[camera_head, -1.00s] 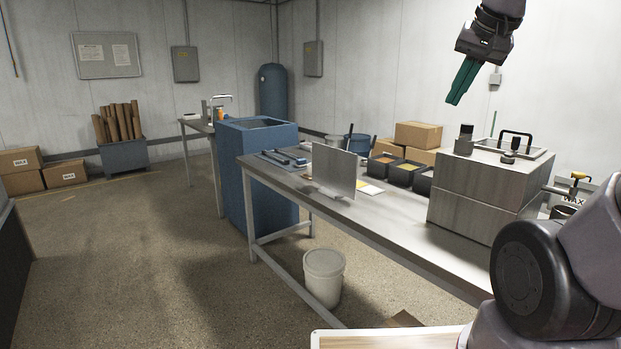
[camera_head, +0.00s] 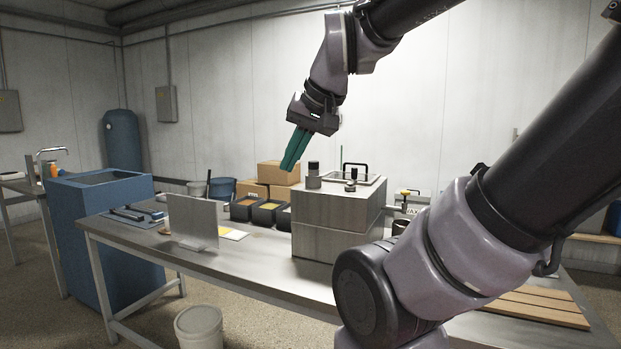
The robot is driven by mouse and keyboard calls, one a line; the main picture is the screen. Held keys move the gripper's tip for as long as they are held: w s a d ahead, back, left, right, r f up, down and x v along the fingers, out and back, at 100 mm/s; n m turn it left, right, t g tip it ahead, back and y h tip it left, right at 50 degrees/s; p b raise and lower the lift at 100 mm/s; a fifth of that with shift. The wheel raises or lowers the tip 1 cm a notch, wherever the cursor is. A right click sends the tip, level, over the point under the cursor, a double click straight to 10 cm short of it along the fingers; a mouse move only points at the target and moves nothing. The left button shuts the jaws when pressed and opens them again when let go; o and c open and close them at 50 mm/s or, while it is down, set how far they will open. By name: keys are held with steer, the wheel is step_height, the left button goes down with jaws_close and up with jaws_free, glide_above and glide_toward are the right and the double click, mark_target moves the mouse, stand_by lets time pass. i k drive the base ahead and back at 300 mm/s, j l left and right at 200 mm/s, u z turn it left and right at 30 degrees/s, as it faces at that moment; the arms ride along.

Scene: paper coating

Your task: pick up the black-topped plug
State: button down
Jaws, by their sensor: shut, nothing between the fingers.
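A short grey cylinder with a black top (camera_head: 313,170) stands on the steel box (camera_head: 326,213), near its left end. A smaller dark knob (camera_head: 350,187) sits to its right on the same box. I cannot tell for certain which of the two is the black-topped plug. My gripper (camera_head: 288,167), with long teal fingers, points down and a little left. It is shut and empty, and shows just left of the black-topped cylinder in the picture. How far in front or behind it is cannot be judged.
A black handle (camera_head: 355,168) rises from the box's basin. Small black trays (camera_head: 265,213) and cardboard boxes (camera_head: 277,173) are left of it. An upright metal plate (camera_head: 193,218) stands on the steel table (camera_head: 250,268). My arm hides part of the table at right.

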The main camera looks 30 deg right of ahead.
mark_target(313, 166)
steer(key=i+j+z, duration=0.1)
steer(key=z, duration=0.45)
steer(key=i+j+z, duration=0.3)
steer(key=j, duration=0.25)
steer(key=i+j+z, duration=0.15)
steer(key=j, duration=0.15)
steer(key=i+j+z, duration=0.15)
steer(key=j, duration=0.15)
steer(key=i+j, duration=0.15)
steer(key=j, duration=0.25)
steer(key=i+j, duration=0.15)
steer(key=j, duration=0.3)
steer(key=i+j+z, duration=0.1)
steer(key=j, duration=0.3)
steer(key=i+j, duration=0.15)
steer(key=j, duration=0.25)
